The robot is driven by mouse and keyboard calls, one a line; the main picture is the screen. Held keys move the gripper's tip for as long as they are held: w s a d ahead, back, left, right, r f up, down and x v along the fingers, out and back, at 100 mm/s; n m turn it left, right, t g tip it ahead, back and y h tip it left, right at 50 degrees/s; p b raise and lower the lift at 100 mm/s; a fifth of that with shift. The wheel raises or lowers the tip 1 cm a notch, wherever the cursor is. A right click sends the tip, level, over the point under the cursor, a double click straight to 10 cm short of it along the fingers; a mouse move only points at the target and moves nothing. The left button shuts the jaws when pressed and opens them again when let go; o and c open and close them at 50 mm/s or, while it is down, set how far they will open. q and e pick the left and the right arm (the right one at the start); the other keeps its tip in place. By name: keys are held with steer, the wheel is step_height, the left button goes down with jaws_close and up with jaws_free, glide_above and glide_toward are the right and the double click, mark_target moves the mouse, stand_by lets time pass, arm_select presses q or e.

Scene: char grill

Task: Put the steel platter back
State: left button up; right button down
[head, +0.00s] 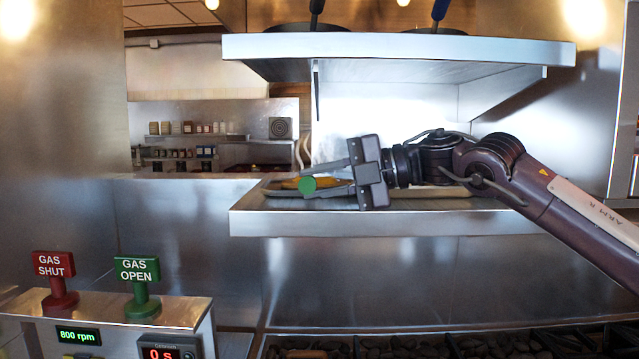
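My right gripper (322,179) reaches in from the right just above the shelf, pointing left. Its two fingers are spread apart, one above the other, at the right side of the food. The gripper body hides part of the platter. A flat tray-like edge (430,192) shows behind my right wrist; I cannot tell if it belongs to the same platter. My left gripper is not in view.
A round green disc (307,186) shows near the fingertips. An upper shelf (400,47) with dark pans hangs overhead. Red GAS SHUT (55,266) and green GAS OPEN (138,270) signs stand lower left. Dark coals (430,348) lie along the bottom edge.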

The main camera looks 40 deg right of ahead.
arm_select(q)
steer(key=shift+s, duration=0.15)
arm_select(e)
steer(key=shift+r, duration=0.15)
steer(key=c, duration=1.5)
jaws_free()
steer(key=shift+f, duration=0.2)
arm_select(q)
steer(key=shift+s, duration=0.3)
arm_select(e)
steer(key=shift+o, duration=1.3)
steer(key=shift+a+r, duration=0.1)
arm_select(q)
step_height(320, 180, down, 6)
steer(key=b, duration=0.5)
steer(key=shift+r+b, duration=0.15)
steer(key=shift+b, duration=0.15)
arm_select(e)
steer(key=v, duration=1.2)
